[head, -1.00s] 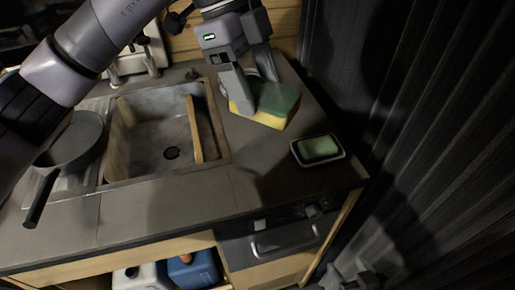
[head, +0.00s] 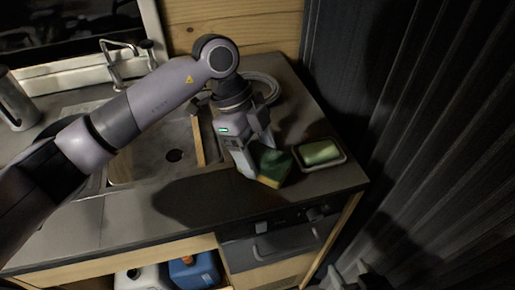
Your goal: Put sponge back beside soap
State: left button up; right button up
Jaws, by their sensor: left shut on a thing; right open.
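The green-and-yellow sponge (head: 273,167) is in my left gripper (head: 257,160), whose fingers are shut on it. It is tilted, at or just above the counter, close to the left side of the soap dish; I cannot tell whether it touches the counter. The green soap (head: 319,152) lies in a small pale-rimmed dish (head: 343,161) at the counter's right end. The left fingers hide part of the sponge. My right gripper (head: 347,277) shows dimly at the bottom edge, below the counter, open and apart from everything.
The sink (head: 125,170) with a wooden board (head: 198,141) is left of the sponge. A coiled hose (head: 268,84) lies behind my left gripper. The counter's front edge is close by, above a drawer handle (head: 285,243). A dark corrugated wall (head: 420,130) rises on the right.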

pick_arm(q)
jog(key=o, duration=0.9)
jog(key=shift+o, duration=0.2)
jog(key=b+v, duration=0.1)
jog(key=v, duration=1.1)
